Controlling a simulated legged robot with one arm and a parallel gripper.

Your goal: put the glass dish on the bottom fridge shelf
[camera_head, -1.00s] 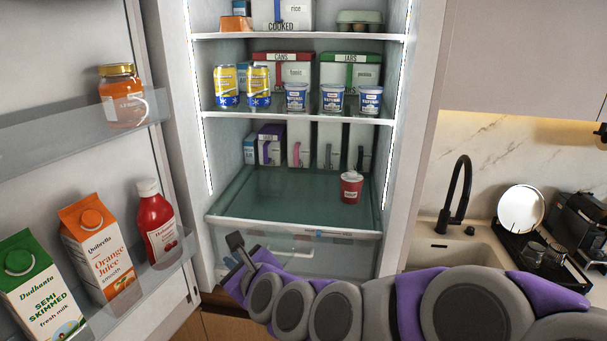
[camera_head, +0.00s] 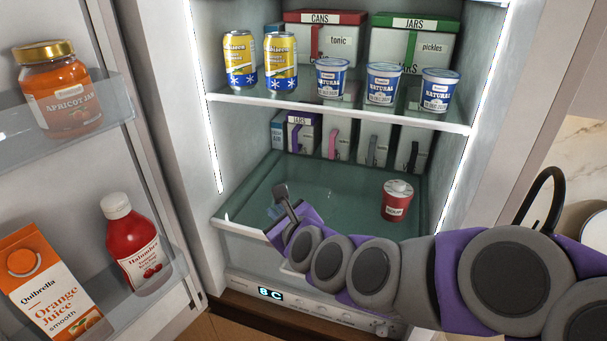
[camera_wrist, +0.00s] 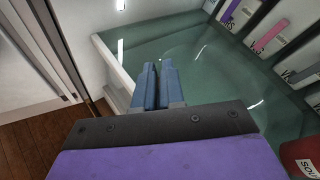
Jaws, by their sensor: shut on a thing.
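The glass dish (camera_wrist: 215,78) is clear and hard to make out. In the wrist view it shows as faint curved outlines and glints in front of my fingers, over the greenish bottom fridge shelf (camera_wrist: 135,42). My gripper (camera_wrist: 157,70) is shut on the dish's near side. In the head view my gripper (camera_head: 281,192) is inside the fridge, over the front left part of the bottom shelf (camera_head: 350,178). I cannot tell whether the dish touches the shelf or hangs just above it.
A red cup with a pale lid (camera_head: 397,201) stands at the shelf's right. Several labelled boxes (camera_head: 338,137) line its back. The shelf above (camera_head: 330,112) holds cans and yoghurt pots. The open door (camera_head: 165,190) is at left. The shelf's middle looks clear of other things.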

